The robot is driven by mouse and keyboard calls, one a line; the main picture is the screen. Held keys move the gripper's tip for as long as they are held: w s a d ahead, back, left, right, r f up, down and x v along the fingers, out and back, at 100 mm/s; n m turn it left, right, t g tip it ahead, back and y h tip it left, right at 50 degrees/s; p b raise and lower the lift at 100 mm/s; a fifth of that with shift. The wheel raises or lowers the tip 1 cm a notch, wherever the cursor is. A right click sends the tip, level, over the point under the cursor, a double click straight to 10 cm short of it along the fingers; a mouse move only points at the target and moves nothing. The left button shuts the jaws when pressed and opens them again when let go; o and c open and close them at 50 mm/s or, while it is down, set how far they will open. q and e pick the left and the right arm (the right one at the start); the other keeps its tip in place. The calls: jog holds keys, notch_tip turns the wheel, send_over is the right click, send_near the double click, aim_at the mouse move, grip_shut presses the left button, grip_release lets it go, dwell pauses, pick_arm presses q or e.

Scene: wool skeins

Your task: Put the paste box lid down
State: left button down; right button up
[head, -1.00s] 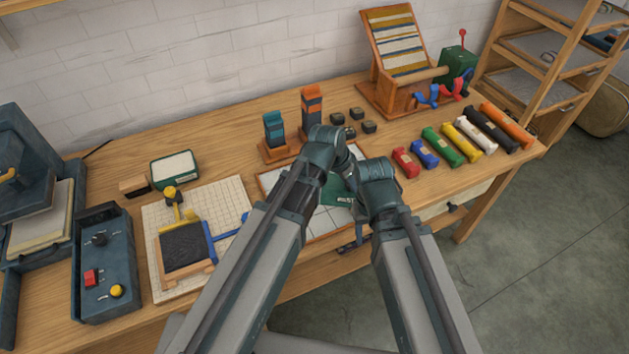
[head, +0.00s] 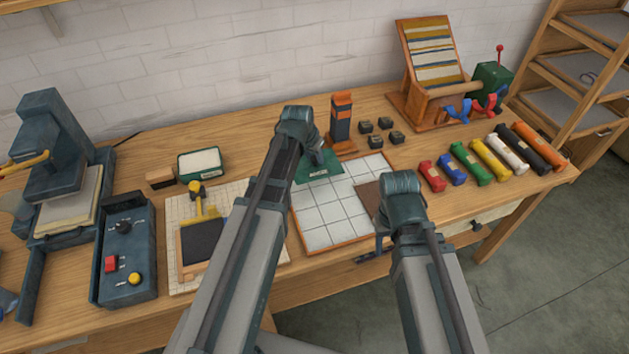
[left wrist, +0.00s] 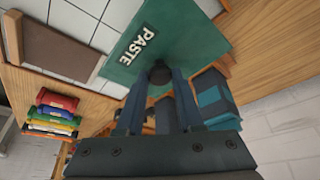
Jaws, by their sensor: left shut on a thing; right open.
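The paste box lid is a flat green plate (head: 313,174) with a dark knob and a PASTE label. In the head view it is at the back left of the white gridded board (head: 325,215); the left wrist view shows it (left wrist: 185,35) overlapping board and bare wood. My left gripper (left wrist: 160,95) is shut on its knob. I cannot tell whether the lid touches the table. The open paste box (head: 200,162), green-rimmed with white contents, stands further left. My right gripper (head: 380,243) is open at the board's front right, its fingertips partly hidden by my arm.
A teal block-like tool (left wrist: 215,95) stands close beside the lid; my left arm hides it in the head view. An orange-and-black one (head: 341,118) stands behind the board. A brown piece (head: 368,197) lies on the board. Several coloured skeins (head: 490,160) lie at the right.

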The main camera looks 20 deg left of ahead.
pick_arm(q)
jog(key=shift+f+b, duration=3.75)
jog(key=shift+f, duration=0.55)
jog(key=shift+f, duration=0.15)
jog(key=c, duration=0.5)
grip_release()
jog(key=shift+c, duration=0.2)
jog(key=p+v, duration=1.1)
jog(key=v, duration=0.1)
jog(key=shift+w+r, duration=0.1)
jog(key=shift+r, duration=0.15)
jog(key=s+d+g+y, duration=0.1)
jog(key=s+d+g, duration=0.1)
jog(key=s+d, duration=0.5)
jog(key=s+d+f+m+g+y, duration=0.1)
jog(key=s+d+g, duration=0.2)
jog(key=s+d, duration=0.4)
jog(key=s, duration=0.5)
jog(key=shift+d+f+m, duration=0.15)
jog(key=shift+f+m, duration=0.15)
